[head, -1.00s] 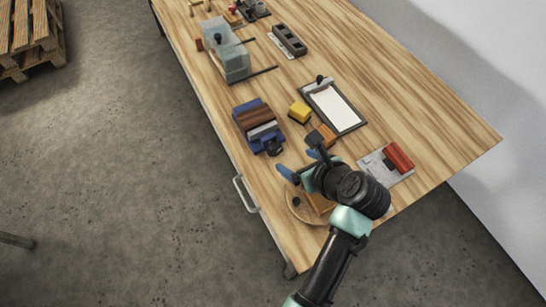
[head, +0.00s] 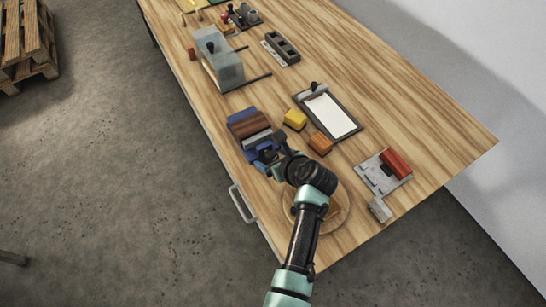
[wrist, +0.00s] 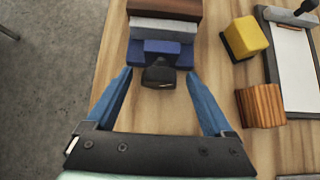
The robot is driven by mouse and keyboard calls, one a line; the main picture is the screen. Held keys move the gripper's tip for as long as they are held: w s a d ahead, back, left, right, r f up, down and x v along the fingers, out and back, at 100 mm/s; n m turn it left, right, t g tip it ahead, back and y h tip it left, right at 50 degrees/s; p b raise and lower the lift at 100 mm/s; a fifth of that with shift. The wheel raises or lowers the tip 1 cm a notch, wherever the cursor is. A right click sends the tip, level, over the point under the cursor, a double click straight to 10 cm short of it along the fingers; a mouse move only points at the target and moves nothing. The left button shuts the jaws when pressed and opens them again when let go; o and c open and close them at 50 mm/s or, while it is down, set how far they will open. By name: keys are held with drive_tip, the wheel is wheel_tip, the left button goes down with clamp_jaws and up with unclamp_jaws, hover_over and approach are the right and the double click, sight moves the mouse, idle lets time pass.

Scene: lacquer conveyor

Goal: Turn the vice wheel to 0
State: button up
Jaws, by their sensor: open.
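The vice (head: 243,121) is blue with a brown block and a grey jaw bar, near the table's left edge. In the wrist view, its blue body (wrist: 152,51) is at the top centre. The dark vice wheel (wrist: 160,74) sticks out from its front toward me. My gripper (wrist: 158,78) is open, with one blue finger on each side of the wheel and gaps between. I cannot read any mark on the wheel. In the head view my gripper (head: 268,163) is at the vice's front and mostly hides the wheel.
A yellow block (head: 295,119), an orange-brown wooden block (head: 320,143) and a clipboard (head: 330,113) lie right of the vice. A round wooden board (head: 341,216) is partly under my arm. A plate with a red roller (head: 396,164) lies at right.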

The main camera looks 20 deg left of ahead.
drive_tip(key=c, duration=1.4)
drive_tip(key=shift+o, duration=0.2)
drive_tip(key=shift+s+a+p, duration=0.1)
drive_tip(key=shift+p, duration=0.2)
drive_tip(key=shift+s+a+n+t+h+p, duration=0.1)
drive_tip(key=shift+s+n+t+h+p, duration=0.1)
drive_tip(key=shift+n+t+h+p, duration=0.6)
drive_tip(key=n+t, duration=0.1)
drive_tip(key=t+h+p, duration=0.1)
drive_tip(key=t, duration=0.1)
drive_tip(key=shift+s+a+f+n+h+p, duration=0.15)
drive_tip(key=shift+n+h+p, duration=0.15)
drive_tip(key=shift+n, duration=0.1)
drive_tip(key=shift+t, duration=0.3)
drive_tip(key=o, duration=1.4)
drive_tip(key=shift+c, duration=0.2)
